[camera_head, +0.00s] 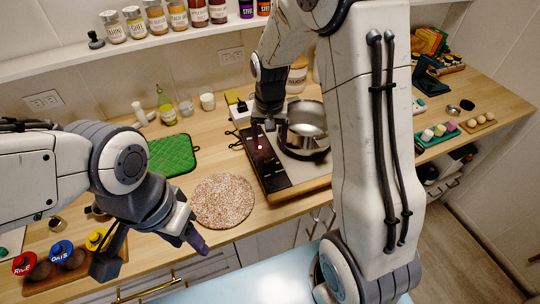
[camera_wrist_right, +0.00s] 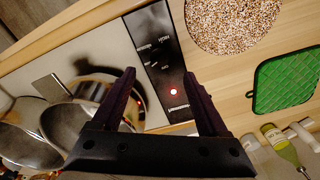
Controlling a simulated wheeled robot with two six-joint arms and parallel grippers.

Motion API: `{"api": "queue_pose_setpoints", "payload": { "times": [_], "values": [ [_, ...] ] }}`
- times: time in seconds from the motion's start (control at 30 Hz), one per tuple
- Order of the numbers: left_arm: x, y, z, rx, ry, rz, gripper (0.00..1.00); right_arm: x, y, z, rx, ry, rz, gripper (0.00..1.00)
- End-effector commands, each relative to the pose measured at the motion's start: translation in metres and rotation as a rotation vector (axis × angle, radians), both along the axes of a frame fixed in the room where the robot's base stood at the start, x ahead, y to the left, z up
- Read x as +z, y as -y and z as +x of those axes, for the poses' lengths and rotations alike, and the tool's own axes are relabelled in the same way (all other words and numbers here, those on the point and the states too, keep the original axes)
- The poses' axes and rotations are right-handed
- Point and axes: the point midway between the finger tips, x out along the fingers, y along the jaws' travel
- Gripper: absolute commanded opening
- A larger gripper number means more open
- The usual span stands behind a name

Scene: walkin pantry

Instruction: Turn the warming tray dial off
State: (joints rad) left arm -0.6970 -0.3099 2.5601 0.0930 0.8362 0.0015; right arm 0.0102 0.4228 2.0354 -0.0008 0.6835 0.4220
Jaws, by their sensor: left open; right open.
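The warming tray (camera_head: 300,191) stands on the wooden counter, with a black control panel (camera_head: 274,178) along its left side. In the right wrist view the panel (camera_wrist_right: 151,40) has white markings and a glowing red spot (camera_wrist_right: 173,91). I cannot make out a separate dial or its setting. My right gripper (camera_head: 270,132) is open above the back end of the panel. In its wrist view its fingers (camera_wrist_right: 160,76) are spread either side of the panel, with the red spot between them and nothing held. My left gripper (camera_head: 150,256) is open and empty at the counter's front left.
A steel pot (camera_head: 304,136) sits on the tray, close beside my right gripper. A round speckled mat (camera_head: 223,201) and a green quilted pad (camera_head: 172,155) lie to the left. Lidded jars (camera_head: 62,254) stand near my left gripper. A spice shelf (camera_head: 160,43) runs above.

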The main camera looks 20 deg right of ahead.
Motion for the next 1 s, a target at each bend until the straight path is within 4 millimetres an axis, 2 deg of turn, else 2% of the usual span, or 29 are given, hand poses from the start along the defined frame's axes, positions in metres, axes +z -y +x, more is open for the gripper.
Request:
{"api": "queue_pose_setpoints", "payload": {
  "times": [0.2,0.4,0.57,0.8,0.87,1.0],
  "values": [
    [0.009,0.0,0.0,0.0,0.0,0.0,0.5,-0.042,0.001,-0.002,0.0,-0.007,0.0,0.77],
    [0.013,0.0,0.0,0.001,0.0,0.0,0.5,-0.068,0.001,-0.001,0.0,-0.003,0.0,0.77],
    [0.014,0.0,0.0,0.001,0.0,0.0,0.5,-0.077,0.001,-0.001,0.001,-0.001,0.0,0.77],
    [0.014,0.0,0.0,0.001,0.0,0.0,0.5,-0.078,0.001,-0.001,0.001,0.0,0.001,0.77],
    [0.014,0.0,0.0,0.001,0.0,0.0,0.5,-0.078,0.001,-0.001,0.001,0.0,0.001,0.58],
    [0.014,0.0,0.0,0.001,0.0,0.0,0.5,-0.077,0.001,-0.001,0.001,0.0,0.001,0.04]
  ]
}}
